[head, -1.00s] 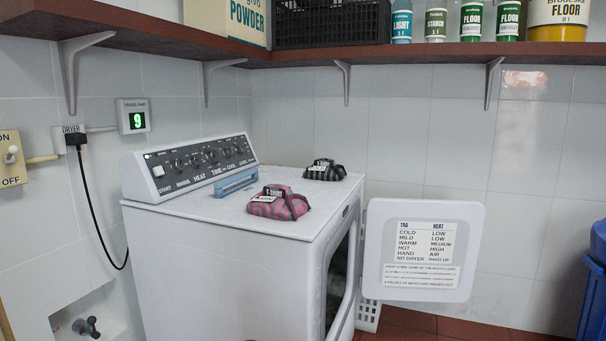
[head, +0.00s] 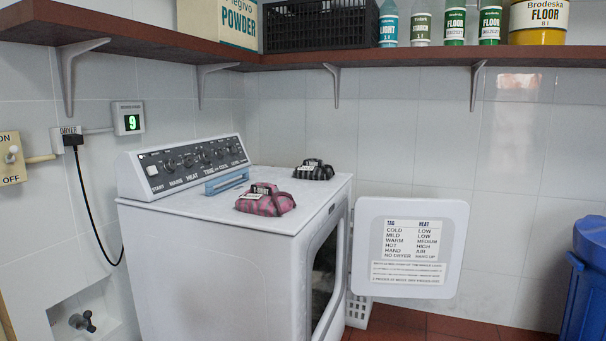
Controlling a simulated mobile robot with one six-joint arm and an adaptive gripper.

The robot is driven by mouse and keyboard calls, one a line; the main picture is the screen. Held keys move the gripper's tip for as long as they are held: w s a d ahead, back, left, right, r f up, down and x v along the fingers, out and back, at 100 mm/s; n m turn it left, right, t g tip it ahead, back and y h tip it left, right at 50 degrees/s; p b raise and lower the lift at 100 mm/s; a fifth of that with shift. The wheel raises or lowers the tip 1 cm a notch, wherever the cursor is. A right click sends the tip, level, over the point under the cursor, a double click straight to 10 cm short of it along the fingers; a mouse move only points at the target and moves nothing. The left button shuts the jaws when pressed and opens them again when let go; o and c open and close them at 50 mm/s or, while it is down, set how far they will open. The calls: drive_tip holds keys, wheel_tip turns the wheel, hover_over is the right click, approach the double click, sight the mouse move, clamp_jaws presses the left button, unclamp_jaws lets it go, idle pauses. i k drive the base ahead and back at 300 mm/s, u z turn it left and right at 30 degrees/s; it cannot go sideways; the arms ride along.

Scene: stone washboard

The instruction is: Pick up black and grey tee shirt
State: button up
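The black and grey tee shirt (head: 314,171) lies folded on top of the white dryer (head: 190,225), near its back right corner. It has a small white tag. A pink and grey folded tee shirt (head: 266,203) with a tag lies in front of it and to the left, apart from it. My gripper is not in the head view.
The dryer's door (head: 411,247) stands open to the right, with a label sheet on it. A shelf (head: 300,60) with bottles and a black crate (head: 320,24) runs above. A blue bin (head: 588,275) stands at the right. A light blue object (head: 227,181) lies by the control panel.

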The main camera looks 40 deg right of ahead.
sight(313, 169)
drive_tip(key=u, duration=0.1)
drive_tip(key=k, duration=1.25)
drive_tip(key=z, duration=1.2)
drive_tip(key=i, duration=1.45)
